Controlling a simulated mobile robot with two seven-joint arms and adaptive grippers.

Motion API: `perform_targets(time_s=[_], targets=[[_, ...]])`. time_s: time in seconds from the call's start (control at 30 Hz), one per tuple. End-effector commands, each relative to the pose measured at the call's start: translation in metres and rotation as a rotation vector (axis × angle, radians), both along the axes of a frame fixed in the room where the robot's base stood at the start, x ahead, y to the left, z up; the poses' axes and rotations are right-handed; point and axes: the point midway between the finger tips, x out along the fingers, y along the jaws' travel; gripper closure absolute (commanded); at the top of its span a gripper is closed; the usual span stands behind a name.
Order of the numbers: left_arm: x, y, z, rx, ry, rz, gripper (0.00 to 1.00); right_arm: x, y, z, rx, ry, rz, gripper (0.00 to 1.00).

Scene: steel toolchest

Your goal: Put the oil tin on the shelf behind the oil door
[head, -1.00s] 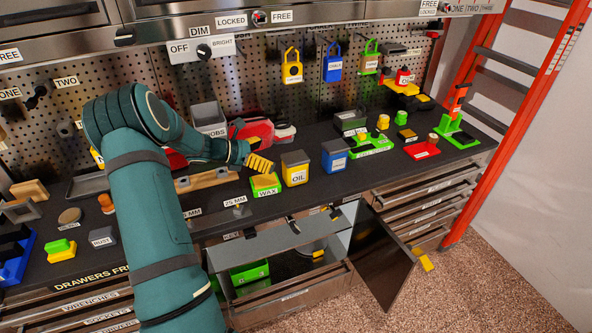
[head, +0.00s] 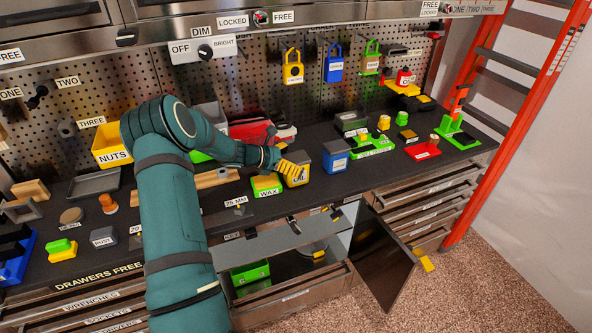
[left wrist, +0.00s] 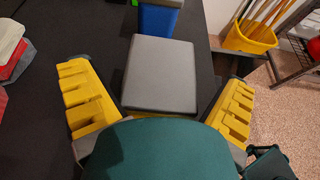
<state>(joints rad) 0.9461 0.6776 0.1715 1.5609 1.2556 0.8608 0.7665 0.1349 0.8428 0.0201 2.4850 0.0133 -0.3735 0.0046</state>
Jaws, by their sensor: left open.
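The oil tin (head: 297,181), yellow with a grey lid, stands on the dark bench. My left gripper (head: 290,168) is open at the tin and hides part of it. In the left wrist view the tin's grey lid (left wrist: 161,74) lies between the spread yellow fingers of the left gripper (left wrist: 157,92), with gaps on both sides. A cupboard below the bench stands open; its dark door (head: 383,262) is swung out to the right and has a yellow handle (head: 427,263). No label on this door is readable. My right gripper is out of view.
The green wax box (head: 267,186) stands close left of the tin, and a blue tin (head: 336,157) close right. A green box (head: 250,271) sits inside the cupboard at left. An open drawer (head: 295,290) juts out below it. An orange ladder (head: 515,120) stands at right.

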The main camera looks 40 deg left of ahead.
Motion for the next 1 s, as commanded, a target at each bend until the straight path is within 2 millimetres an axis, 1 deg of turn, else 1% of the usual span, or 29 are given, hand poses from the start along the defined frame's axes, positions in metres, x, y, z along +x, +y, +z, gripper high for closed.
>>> perform_targets(time_s=[0.03,0.07,0.1,0.17,0.2,0.23,0.27,0.3,0.67,0.77,1.0], targets=[[0.0,0.0,0.0,0.0,0.0,0.0,0.0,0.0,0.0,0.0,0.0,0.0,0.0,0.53],[0.0,0.0,0.0,0.0,0.0,0.0,0.07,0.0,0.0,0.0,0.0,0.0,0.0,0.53],[0.0,0.0,0.0,0.0,0.0,0.0,0.21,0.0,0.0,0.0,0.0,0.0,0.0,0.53],[0.0,0.0,0.0,0.0,0.0,0.0,0.42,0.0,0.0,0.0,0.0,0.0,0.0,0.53],[0.0,0.0,0.0,0.0,0.0,0.0,0.56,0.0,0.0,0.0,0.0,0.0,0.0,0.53],[0.0,0.0,0.0,0.0,0.0,0.0,0.67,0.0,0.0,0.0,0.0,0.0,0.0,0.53],[0.0,0.0,0.0,0.0,0.0,0.0,0.74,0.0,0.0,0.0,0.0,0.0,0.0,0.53],[0.0,0.0,0.0,0.0,0.0,0.0,0.76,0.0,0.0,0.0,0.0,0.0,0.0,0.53],[0.0,0.0,0.003,0.001,-0.001,0.001,0.76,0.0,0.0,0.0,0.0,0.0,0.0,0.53],[0.0,0.0,0.013,0.002,-0.002,0.0,0.76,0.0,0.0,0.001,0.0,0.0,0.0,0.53],[0.0,0.0,0.059,0.005,-0.005,0.0,0.76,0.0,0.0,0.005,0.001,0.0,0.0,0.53]])
